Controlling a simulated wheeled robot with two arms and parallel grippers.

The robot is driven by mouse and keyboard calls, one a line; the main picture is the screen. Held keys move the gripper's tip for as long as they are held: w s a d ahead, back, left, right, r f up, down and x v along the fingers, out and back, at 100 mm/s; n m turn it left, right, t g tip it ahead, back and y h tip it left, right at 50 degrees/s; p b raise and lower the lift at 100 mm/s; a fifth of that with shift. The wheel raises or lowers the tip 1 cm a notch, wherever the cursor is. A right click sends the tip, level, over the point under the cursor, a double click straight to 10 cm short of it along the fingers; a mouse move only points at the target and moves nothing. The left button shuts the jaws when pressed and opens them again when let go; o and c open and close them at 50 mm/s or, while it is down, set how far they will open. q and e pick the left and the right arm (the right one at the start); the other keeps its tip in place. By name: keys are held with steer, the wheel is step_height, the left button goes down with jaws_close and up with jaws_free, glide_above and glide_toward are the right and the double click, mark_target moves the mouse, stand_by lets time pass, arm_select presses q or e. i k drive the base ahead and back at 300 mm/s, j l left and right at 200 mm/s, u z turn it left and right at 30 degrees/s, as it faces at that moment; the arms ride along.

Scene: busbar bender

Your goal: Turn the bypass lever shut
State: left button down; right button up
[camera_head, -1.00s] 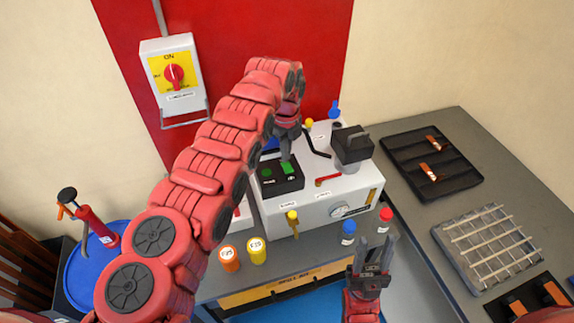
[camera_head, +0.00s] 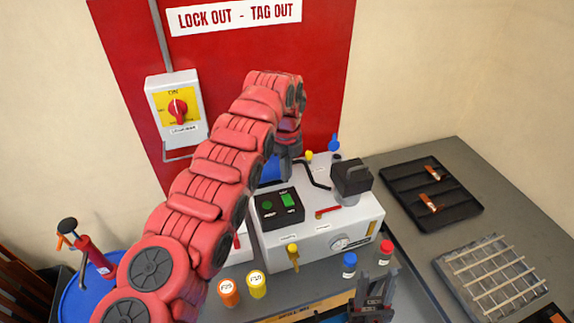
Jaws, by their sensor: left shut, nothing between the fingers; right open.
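The white bender unit (camera_head: 330,245) stands on the grey bench. A small red lever (camera_head: 327,212) lies flat on its top, right of the black box with green buttons (camera_head: 279,207). A yellow-knobbed lever (camera_head: 293,256) hangs on its front face. The labels by both are too small to read, so I cannot tell which is the bypass lever. My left gripper (camera_head: 286,174) is shut and empty, above and behind the button box, touching neither lever. My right gripper (camera_head: 374,285) is open in front of the unit's right end, partly cut off by the lower picture edge.
Orange (camera_head: 229,292) and yellow (camera_head: 257,285) caps stand before the unit; blue (camera_head: 349,265) and red-capped (camera_head: 386,253) bottles stand front right. A black tray (camera_head: 455,212) and a wire rack (camera_head: 490,275) lie on the right. A rotary switch (camera_head: 178,110) is on the wall.

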mark_target(318, 214)
steer(key=k, duration=1)
